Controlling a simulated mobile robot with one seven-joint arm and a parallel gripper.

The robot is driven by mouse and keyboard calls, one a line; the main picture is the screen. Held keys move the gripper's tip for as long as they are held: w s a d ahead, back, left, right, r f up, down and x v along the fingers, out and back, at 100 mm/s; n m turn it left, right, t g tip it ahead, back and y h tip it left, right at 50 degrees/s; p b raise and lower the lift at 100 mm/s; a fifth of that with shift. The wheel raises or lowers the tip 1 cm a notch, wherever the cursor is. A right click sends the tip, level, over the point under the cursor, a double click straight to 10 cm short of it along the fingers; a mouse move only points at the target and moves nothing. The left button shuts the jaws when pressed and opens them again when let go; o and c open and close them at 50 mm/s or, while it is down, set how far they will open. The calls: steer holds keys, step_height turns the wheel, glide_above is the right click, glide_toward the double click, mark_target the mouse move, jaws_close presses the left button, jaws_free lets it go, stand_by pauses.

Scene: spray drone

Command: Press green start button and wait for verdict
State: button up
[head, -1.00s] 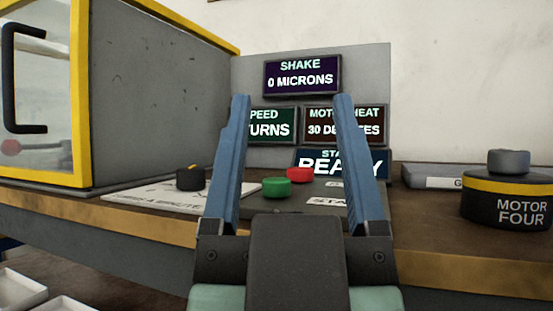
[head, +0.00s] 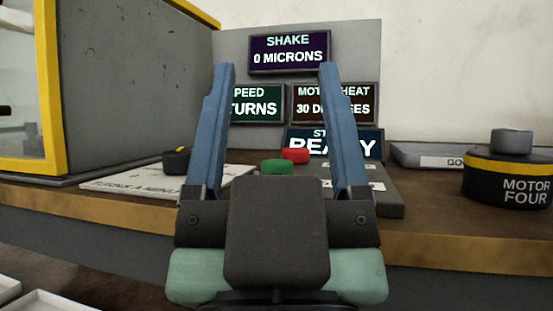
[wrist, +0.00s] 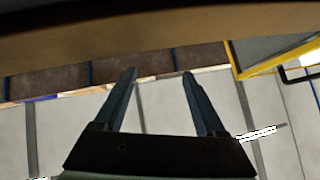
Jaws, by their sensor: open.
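The green start button (head: 277,167) sits on a dark control box (head: 390,203) on the bench, partly hidden behind my wrist. A red button (head: 295,155) is just behind it. My gripper (head: 276,70) is open and empty, its two blue fingers spread, with the green button showing between them in the head view. The fingers also show in the wrist view (wrist: 158,72), with neither button visible there. The status display (head: 332,143) reads READY, its upper line partly covered by a finger. The shake display (head: 289,54) reads 0 MICRONS. The heat display (head: 335,103) shows 30 degrees.
A yellow-framed grey cabinet (head: 140,80) stands at the left. A black knob (head: 177,161) sits on a white labelled plate (head: 115,181). A black and yellow motor (head: 508,180) labelled MOTOR FOUR and a grey tray (head: 405,157) are at the right.

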jaws_close()
stand_by(1.6)
